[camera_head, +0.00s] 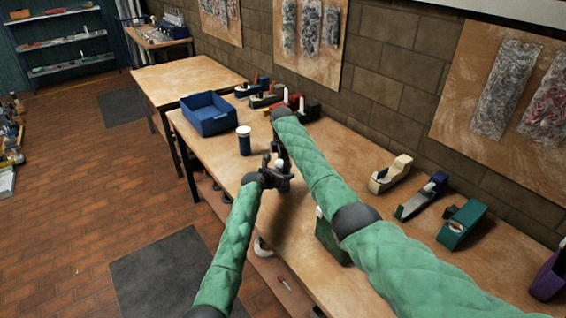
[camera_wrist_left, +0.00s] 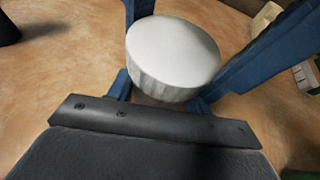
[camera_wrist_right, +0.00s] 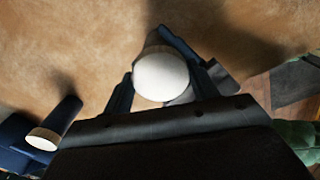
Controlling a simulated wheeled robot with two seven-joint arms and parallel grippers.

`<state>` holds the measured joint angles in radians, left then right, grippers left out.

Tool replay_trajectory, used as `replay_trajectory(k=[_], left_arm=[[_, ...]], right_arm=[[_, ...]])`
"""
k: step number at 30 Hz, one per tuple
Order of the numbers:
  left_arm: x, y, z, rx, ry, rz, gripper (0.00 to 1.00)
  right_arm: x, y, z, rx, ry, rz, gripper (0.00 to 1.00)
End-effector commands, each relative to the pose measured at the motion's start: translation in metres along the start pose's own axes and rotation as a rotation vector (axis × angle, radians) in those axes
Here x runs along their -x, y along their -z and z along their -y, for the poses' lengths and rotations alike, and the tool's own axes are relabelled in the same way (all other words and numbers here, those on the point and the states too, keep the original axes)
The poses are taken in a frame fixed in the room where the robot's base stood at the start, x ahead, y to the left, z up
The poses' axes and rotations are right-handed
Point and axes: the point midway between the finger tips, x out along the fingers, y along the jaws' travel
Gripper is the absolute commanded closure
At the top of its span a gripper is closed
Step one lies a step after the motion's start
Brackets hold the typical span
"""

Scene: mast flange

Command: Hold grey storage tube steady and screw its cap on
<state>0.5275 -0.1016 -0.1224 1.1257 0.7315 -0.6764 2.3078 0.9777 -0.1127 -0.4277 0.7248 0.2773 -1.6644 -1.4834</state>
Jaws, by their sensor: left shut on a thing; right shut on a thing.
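A white ribbed cap (camera_wrist_left: 172,52) is in the left wrist view, and its round top shows in the right wrist view (camera_wrist_right: 160,76). The grey tube is mostly hidden beneath the cap and between the fingers. My left gripper (camera_head: 272,177) is shut on the tube, low over the bench, its fingers below the cap. My right gripper (camera_head: 281,150) comes down from above, shut on the cap. I cannot tell whether cap and tube are in contact.
A dark jar with a white lid (camera_head: 244,141) stands left of the grippers, and a blue bin (camera_head: 208,122) behind it. Tape dispensers (camera_head: 390,174) line the bench's right side. A green object (camera_head: 331,243) sits near the front edge, partly hidden by my right arm.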

Motion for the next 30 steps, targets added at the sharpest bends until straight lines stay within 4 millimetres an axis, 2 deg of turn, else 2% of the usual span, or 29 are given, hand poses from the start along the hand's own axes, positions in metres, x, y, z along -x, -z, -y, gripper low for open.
replay_trajectory(k=[3,4,7,18,30], left_arm=[[-0.001,0.000,0.002,-0.001,0.002,0.000,1.00],[-0.001,0.000,0.002,-0.001,0.002,0.000,1.00],[-0.001,0.000,0.002,0.000,0.002,0.000,1.00],[0.000,-0.001,0.001,0.000,0.001,0.001,1.00],[0.000,-0.001,0.001,0.000,0.001,0.000,1.00]], right_arm=[[0.001,0.001,-0.001,0.002,-0.003,-0.001,0.69],[0.001,0.001,-0.001,0.002,-0.003,-0.001,0.39],[0.001,0.001,-0.001,0.002,-0.003,-0.001,0.20],[0.004,0.000,0.000,0.003,-0.001,0.000,0.19],[0.043,0.000,0.000,0.002,-0.001,-0.001,0.19]])
